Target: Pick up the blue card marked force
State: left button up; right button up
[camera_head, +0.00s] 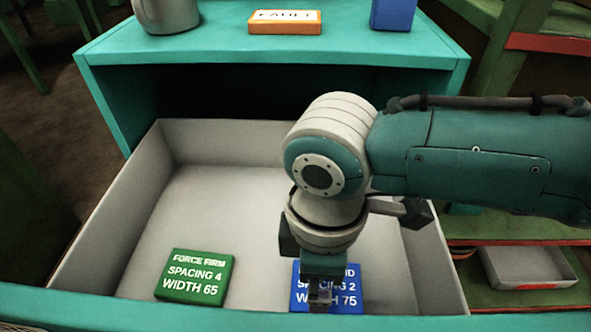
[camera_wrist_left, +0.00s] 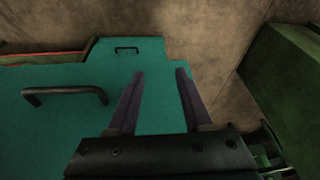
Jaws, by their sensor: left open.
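A blue card (camera_head: 347,300) lies at the near right of the open drawer (camera_head: 130,228). It reads "SPACING 2" and "WIDTH 75"; my gripper hides most of its top line, leaving only "ND" readable. My right gripper (camera_head: 320,300) points down over the card's left middle. Whether its fingers touch the card or are closed cannot be made out. A green card (camera_head: 196,277) lies at the near left of the drawer and reads "FORCE FIRM, SPACING 4, WIDTH 65". My left gripper (camera_wrist_left: 160,74) shows in the left wrist view, open and empty, before a teal surface.
The drawer's walls surround both cards, with bare floor between and behind them. On the teal cabinet top (camera_head: 225,44) stand a grey pot (camera_head: 166,14), an orange-edged block (camera_head: 285,22) and a blue block (camera_head: 393,14). The left wrist view shows a dark handle (camera_wrist_left: 65,91).

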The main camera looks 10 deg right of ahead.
jog(key=c, duration=1.1)
